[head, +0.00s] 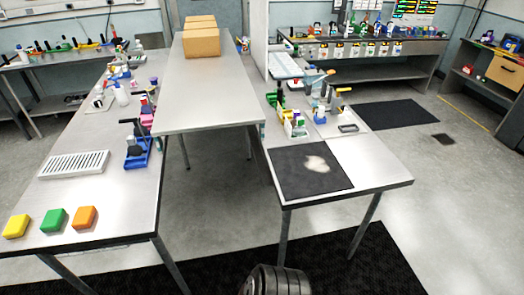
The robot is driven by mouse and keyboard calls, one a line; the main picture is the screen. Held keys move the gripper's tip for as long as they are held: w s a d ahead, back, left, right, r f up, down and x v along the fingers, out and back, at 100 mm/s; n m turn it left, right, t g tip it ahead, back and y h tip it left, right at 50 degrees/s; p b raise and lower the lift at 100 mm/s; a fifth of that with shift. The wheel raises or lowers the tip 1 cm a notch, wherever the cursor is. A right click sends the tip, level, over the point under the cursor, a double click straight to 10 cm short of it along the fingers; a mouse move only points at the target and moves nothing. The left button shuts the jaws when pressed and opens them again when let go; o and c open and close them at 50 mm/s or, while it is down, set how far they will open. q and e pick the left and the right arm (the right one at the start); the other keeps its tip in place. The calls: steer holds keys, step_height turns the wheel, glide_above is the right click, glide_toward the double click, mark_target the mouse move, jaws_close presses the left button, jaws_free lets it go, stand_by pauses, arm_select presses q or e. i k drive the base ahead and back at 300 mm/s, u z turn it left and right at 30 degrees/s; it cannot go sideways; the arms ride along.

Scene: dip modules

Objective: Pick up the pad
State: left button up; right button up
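No item is clearly marked as the pad. A pale, irregular patch (317,164) lies on a black mat (290,181) at the front of the right table; I cannot tell if it is a pad or a stain. A small dark rectangular frame-like item (348,128) lies on a light board behind the mat. Yellow (16,226), green (53,220) and orange (84,217) blocks sit in a row at the front of the left table. Neither gripper shows in the head view.
A white slotted tray (74,164) and a blue bin (138,152) stand on the left table (115,205). The middle table (207,98) holds cardboard boxes (201,42) at its far end. The right table (362,171) has clear room beside the mat. Floor lies open between the tables.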

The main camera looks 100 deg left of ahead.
mark_target(53, 218)
steer(key=u, duration=4.95)
steer(key=k, duration=0.45)
steer(key=z, duration=1)
steer(key=i, duration=1.15)
steer(key=u, duration=0.35)
steer(key=i, duration=0.95)
steer(key=u, duration=0.7)
